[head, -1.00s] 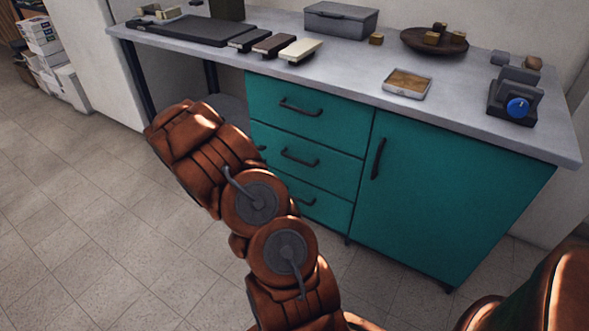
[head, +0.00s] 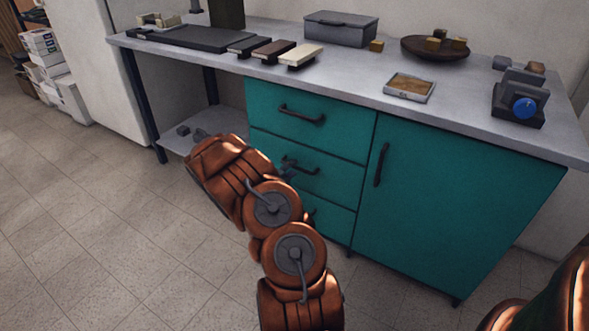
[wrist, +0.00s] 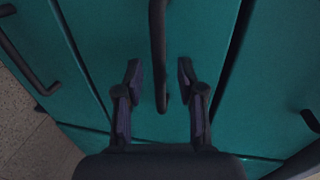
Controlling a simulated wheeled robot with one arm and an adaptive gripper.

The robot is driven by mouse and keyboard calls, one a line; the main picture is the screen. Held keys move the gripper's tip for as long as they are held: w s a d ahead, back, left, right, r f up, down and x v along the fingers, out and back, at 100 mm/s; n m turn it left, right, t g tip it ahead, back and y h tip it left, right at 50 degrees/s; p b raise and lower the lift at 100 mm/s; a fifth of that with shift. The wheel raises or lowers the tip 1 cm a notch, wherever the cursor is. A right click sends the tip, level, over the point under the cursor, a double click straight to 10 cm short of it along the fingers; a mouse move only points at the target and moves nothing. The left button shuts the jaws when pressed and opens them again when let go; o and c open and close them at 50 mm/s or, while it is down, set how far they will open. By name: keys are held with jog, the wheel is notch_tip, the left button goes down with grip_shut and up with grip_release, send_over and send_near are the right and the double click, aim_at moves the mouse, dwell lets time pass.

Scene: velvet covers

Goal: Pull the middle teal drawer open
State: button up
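The middle teal drawer (head: 330,181) is in the head view, between the top and bottom drawers, its front flush with theirs. Its dark bar handle (head: 308,168) is partly covered by my arm. In the wrist view the drawer front (wrist: 205,40) fills the middle and the handle (wrist: 158,50) runs down from the top edge. My gripper (wrist: 160,80) is open, one finger on each side of the handle's lower part in that view. Gaps show between the fingers and the bar. In the head view my gripper (head: 288,170) is mostly hidden by my arm.
The top drawer (head: 270,115) and the cupboard door (head: 440,210) are shut. The counter (head: 360,85) above holds a grey box (head: 340,30), a round wooden dish (head: 415,50) and several other items. Open tiled floor (head: 130,240) lies in front.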

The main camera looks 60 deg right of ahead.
jog(key=shift+x, duration=1.3)
jog(key=shift+f, duration=0.1)
grip_shut()
